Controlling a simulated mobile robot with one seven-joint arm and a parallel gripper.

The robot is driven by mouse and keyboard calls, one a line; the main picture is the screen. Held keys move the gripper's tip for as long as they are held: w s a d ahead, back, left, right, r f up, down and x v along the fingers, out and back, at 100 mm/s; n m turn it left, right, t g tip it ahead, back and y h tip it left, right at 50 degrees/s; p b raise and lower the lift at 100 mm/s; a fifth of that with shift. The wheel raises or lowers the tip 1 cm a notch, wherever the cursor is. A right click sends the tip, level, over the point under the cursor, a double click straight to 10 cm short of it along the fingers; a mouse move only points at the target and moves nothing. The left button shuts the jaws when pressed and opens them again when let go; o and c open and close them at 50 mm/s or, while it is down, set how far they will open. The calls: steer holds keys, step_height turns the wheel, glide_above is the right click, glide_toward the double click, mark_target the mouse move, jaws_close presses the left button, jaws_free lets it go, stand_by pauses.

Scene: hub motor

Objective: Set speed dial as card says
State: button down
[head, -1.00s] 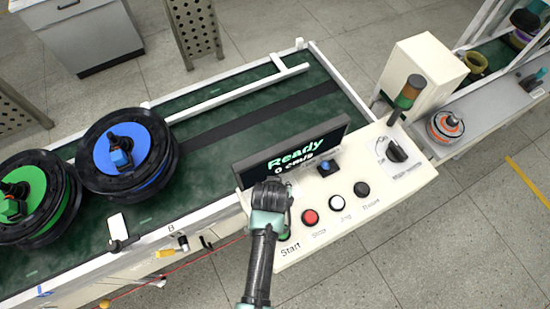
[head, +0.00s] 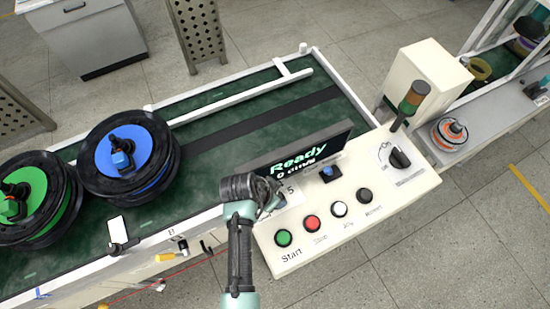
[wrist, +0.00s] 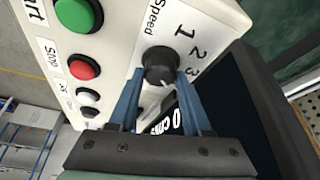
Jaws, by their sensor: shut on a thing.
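The speed dial (wrist: 160,62) is a round black knob on the white control panel (head: 345,225). In the wrist view my gripper (wrist: 161,76) has its two blue fingers shut on the dial, one on each side. The word "Speed" and the numbers 1, 2 and 3 show beside it. The dial's pointer cannot be made out. In the head view my gripper (head: 268,193) covers the dial, with a "5" visible at its right. The display (head: 305,160) reads "Ready" and 0 cm/s. No card with readable writing shows.
A green Start button (head: 283,238), a red Stop button (head: 312,223), and white and black buttons line the panel's front. A blue-topped switch (head: 329,173) and a black rotary switch (head: 399,158) sit farther right.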

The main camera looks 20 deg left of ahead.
stand_by(0.5)
steer(key=shift+c, duration=1.7)
jaws_free()
steer(key=shift+r, duration=0.1)
